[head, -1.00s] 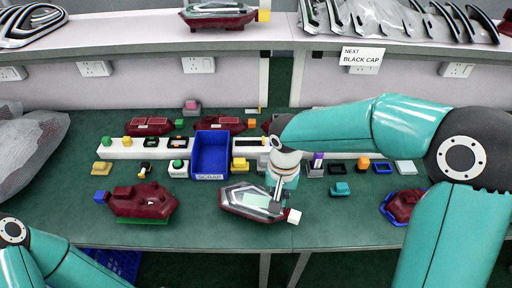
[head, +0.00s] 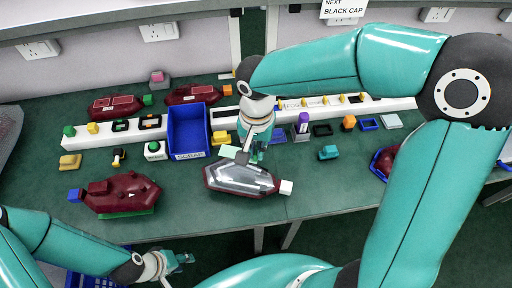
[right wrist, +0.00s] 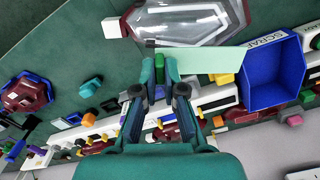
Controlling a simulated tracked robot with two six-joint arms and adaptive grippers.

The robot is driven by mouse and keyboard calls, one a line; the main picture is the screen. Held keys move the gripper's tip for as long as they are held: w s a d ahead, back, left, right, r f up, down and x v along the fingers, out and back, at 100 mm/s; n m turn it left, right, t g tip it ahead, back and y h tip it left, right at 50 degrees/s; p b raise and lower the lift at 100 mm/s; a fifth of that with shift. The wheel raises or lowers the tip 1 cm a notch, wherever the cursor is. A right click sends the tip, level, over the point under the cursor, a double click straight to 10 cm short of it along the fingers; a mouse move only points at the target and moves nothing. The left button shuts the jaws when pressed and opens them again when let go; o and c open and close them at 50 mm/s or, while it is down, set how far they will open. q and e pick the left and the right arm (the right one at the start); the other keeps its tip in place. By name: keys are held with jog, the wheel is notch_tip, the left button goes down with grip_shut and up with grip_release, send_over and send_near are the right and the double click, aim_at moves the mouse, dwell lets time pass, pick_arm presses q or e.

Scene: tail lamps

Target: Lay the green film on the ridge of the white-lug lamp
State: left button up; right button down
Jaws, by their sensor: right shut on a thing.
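The white-lug lamp (head: 240,180) lies near the front of the bench, dark red with a clear ridged cover and a white lug (head: 287,187) at its right end. My right gripper (head: 252,155) is shut on the pale green film (head: 230,152) at the lamp's back edge. In the right wrist view the film (right wrist: 205,60) sticks out sideways from the fingers (right wrist: 160,68), beside the lamp (right wrist: 185,20). I cannot tell whether it touches the lamp. My left gripper (head: 180,260) is low at the front edge, away from the lamp; its finger opening is unclear.
A blue scrap bin (head: 187,135) stands behind the lamp to the left. A blue-lug lamp (head: 122,194) lies farther left. A white rail (head: 340,109) with small parts crosses the bench behind. Bench (head: 180,215) is clear between the two lamps.

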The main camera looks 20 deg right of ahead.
jog(key=shift+f+b, duration=2.3)
jog(key=shift+f, duration=0.45)
jog(key=shift+b, duration=0.3)
jog(key=shift+f+b, duration=0.65)
jog(key=shift+f, duration=0.15)
jog(key=c, duration=1.2)
grip_release()
jog(key=shift+r, duration=0.1)
jog(key=shift+r, duration=0.1)
